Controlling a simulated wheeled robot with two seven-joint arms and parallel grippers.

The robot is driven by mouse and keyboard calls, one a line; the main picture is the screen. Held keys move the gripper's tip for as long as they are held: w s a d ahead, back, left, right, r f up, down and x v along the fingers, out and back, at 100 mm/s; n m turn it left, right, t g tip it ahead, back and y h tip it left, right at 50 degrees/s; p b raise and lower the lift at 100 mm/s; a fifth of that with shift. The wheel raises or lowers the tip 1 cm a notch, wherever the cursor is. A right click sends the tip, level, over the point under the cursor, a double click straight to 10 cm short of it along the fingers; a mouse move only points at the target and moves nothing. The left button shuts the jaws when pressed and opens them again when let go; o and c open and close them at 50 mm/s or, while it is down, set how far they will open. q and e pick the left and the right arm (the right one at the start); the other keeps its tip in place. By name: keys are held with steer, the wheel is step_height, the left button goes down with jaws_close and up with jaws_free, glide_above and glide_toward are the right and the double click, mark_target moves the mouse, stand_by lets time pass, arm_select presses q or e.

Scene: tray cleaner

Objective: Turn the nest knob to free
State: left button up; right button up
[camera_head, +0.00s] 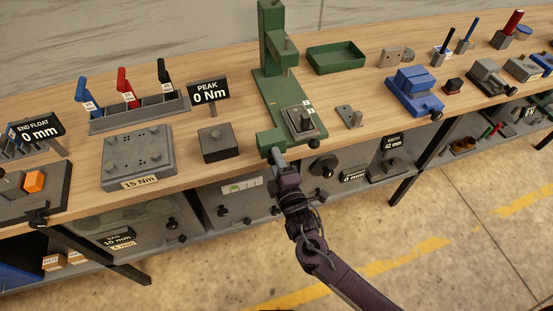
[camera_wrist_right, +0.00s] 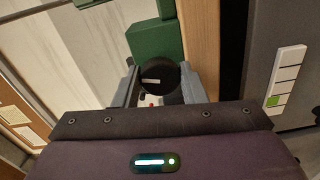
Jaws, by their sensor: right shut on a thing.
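The nest knob (camera_wrist_right: 157,77) is round and black with a white pointer line. In the right wrist view it sits between the two grey fingers of my right gripper (camera_wrist_right: 158,88), in front of a green block (camera_wrist_right: 152,40). The pointer line lies about level across that picture. In the head view my right gripper (camera_head: 278,154) is at the front of the green press (camera_head: 277,90), by its front block (camera_head: 270,138), and hides the knob. The gripper is shut on the knob. Small white and red marks show just below the knob. My left gripper is not in view.
A second black knob (camera_head: 314,143) sits at the press's front right. A grey block (camera_head: 218,143) and the PEAK sign (camera_head: 208,91) stand left of the press. A lower shelf holds a white strip with a green cell (camera_head: 242,186).

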steer(key=shift+n+p, duration=0.4)
steer(key=shift+n, duration=1.1)
steer(key=o, duration=1)
steer(key=b+v, duration=0.1)
steer(key=v, duration=0.6)
steer(key=shift+s+d, duration=0.1)
steer(key=shift+s, duration=0.25)
